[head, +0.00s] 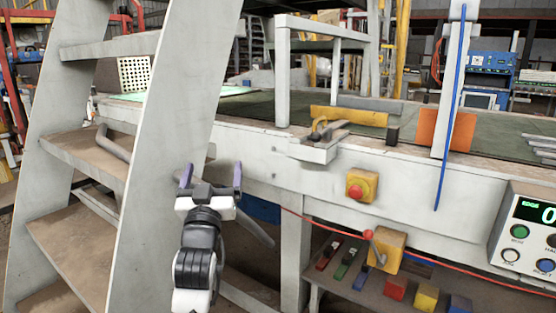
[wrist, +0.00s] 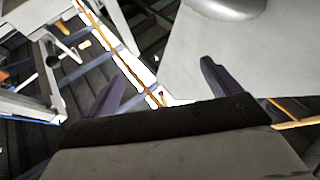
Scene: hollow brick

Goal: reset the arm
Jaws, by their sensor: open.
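My gripper (head: 211,180) is at the lower middle left of the head view, at the end of my black and white arm. Its two purple fingers stand apart and point up, with nothing between them. It is in front of the workbench (head: 255,145) and close to the right side of the white staircase (head: 172,130). I cannot tell whether it touches either. In the wrist view the dark fingers (wrist: 162,85) are spread wide and empty, with a pale panel beyond the right one.
A yellow box with a red button (head: 361,185) is on the bench front. A red-knobbed lever box (head: 387,250) and several coloured blocks are on a lower shelf. A control box with a green display (head: 525,235) is at right. A blue rod (head: 453,105) stands upright.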

